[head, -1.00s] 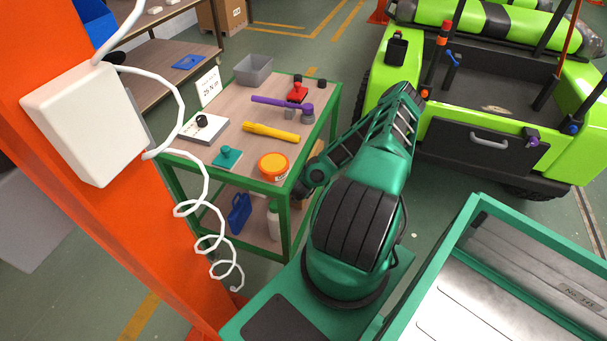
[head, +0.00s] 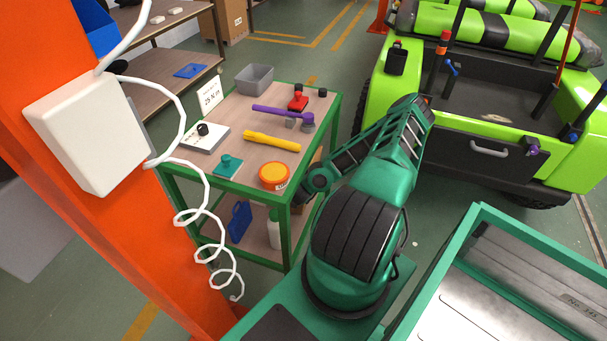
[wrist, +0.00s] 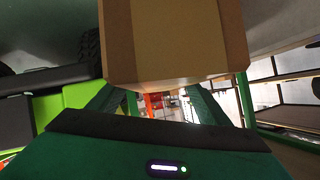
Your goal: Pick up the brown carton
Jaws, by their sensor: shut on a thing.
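The brown carton (wrist: 175,40) fills the upper middle of the wrist view, close to the camera. My gripper (wrist: 157,92) is shut on it, with one green finger at each side of its lower part. The carton's far side and upper end are out of sight. In the head view my arm's end is hidden behind its own links, beside the green cart (head: 292,215), and I cannot make out the held carton there.
A lime-green vehicle (head: 385,95) stands to the right. An orange post (head: 60,150) with a coiled cable is at left.

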